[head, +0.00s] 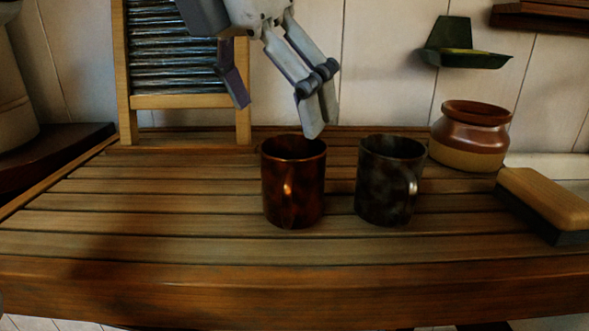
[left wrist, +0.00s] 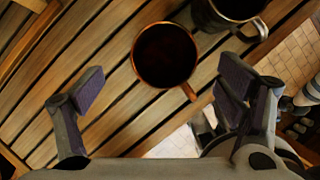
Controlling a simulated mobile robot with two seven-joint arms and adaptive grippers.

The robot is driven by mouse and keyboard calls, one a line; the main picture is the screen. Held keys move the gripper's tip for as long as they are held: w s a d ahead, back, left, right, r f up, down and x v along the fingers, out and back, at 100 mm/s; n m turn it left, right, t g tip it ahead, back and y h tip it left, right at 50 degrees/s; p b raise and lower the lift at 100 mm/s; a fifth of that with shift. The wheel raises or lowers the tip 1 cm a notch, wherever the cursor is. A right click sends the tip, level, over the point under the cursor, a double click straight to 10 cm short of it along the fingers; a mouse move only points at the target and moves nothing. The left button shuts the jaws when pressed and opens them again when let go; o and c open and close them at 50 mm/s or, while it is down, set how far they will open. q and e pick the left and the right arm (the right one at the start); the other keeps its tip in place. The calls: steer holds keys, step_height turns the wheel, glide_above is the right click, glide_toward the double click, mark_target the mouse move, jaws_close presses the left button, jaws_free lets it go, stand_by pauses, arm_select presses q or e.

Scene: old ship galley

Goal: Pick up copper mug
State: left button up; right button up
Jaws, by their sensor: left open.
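The copper mug (head: 292,185) stands upright on the slatted wooden worktop, its handle facing the front. It also shows from above in the left wrist view (left wrist: 166,54), its inside dark, with the handle towards the lower right. My left gripper (head: 277,110) is open and empty, above and behind the copper mug in the head view. In the left wrist view the mug lies beyond the two spread fingers (left wrist: 165,88), roughly between them. I see no contact. My right gripper is in neither view.
A dark grey metal mug (head: 385,182) stands close to the right of the copper mug. A brown jar (head: 468,137) and a wooden brush (head: 548,200) are further right. A washboard (head: 178,60) leans at the back left. The worktop's left and front (head: 150,215) are clear.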

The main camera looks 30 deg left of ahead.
mark_target(298, 182)
arm_select(q)
steer(key=x, duration=0.3)
steer(key=s+x, duration=0.1)
steer(key=x, duration=0.6)
steer(key=shift+s+d+f, duration=0.1)
steer(key=shift+d+f, duration=0.05)
steer(key=shift+f, duration=0.65)
steer(key=c, duration=1.2)
